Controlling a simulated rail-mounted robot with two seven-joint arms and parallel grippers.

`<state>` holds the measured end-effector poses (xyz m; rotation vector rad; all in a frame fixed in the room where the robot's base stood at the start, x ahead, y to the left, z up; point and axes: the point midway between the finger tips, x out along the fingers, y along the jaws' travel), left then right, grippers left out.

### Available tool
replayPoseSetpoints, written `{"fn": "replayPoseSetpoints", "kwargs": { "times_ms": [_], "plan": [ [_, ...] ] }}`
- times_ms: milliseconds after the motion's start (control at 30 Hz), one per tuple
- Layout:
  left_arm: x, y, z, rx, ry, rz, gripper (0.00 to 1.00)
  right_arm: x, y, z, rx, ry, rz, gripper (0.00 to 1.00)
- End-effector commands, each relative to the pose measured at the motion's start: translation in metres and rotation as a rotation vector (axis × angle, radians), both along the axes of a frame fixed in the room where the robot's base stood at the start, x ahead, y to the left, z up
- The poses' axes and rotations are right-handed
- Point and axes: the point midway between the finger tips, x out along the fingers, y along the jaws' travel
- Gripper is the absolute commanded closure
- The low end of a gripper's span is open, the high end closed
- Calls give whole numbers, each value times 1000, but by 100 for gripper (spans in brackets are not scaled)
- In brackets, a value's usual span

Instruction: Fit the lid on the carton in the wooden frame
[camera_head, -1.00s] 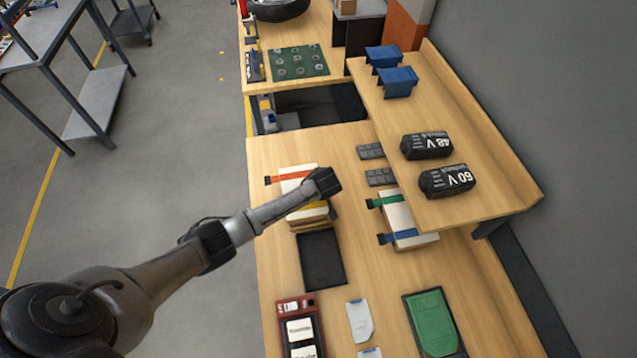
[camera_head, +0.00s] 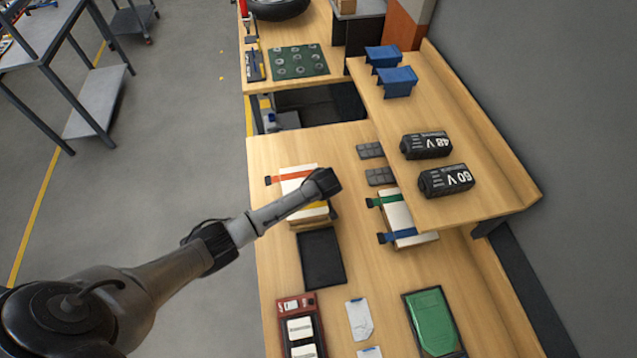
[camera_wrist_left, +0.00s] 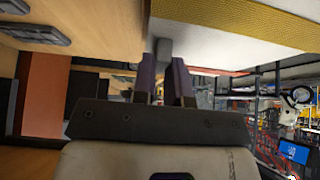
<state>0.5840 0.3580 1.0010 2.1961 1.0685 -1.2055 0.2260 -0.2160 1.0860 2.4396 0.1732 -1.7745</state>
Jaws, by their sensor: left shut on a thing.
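My left gripper (camera_head: 326,182) is over a white piece with an orange band (camera_head: 296,174) and a yellow band (camera_head: 316,205), which looks like the lid on or just over the carton. The wooden frame (camera_head: 308,222) shows as a tan edge beneath; my wrist hides part of the stack. In the left wrist view the purple-dark fingers (camera_wrist_left: 165,82) are shut on a small grey piece, seemingly a grip on the white lid (camera_wrist_left: 225,45). The lid's yellow band (camera_wrist_left: 265,22) also shows there. I cannot tell whether the lid is fully seated. My right gripper is out of view.
A black tray (camera_head: 321,258) lies just in front of the stack. A white block with green and blue bands (camera_head: 399,212) stands to the right. Two black battery packs (camera_head: 446,180) sit on the raised shelf. A red case (camera_head: 299,325) and a green board (camera_head: 433,322) lie nearer.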

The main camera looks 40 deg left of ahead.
Motion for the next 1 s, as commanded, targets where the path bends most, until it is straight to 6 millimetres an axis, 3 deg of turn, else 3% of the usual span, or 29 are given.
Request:
{"fn": "replayPoseSetpoints", "kwargs": {
  "times_ms": [167,200,500,800,1000],
  "plan": [
    [0,0,0,1,0,1,100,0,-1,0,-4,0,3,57],
    [0,0,0,1,0,1,84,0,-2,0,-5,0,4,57],
    [0,0,0,1,0,1,57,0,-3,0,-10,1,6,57],
    [-1,-1,3,1,1,1,57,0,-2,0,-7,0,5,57],
    [-9,-12,24,0,-2,-1,57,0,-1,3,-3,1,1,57]
  ]
}}
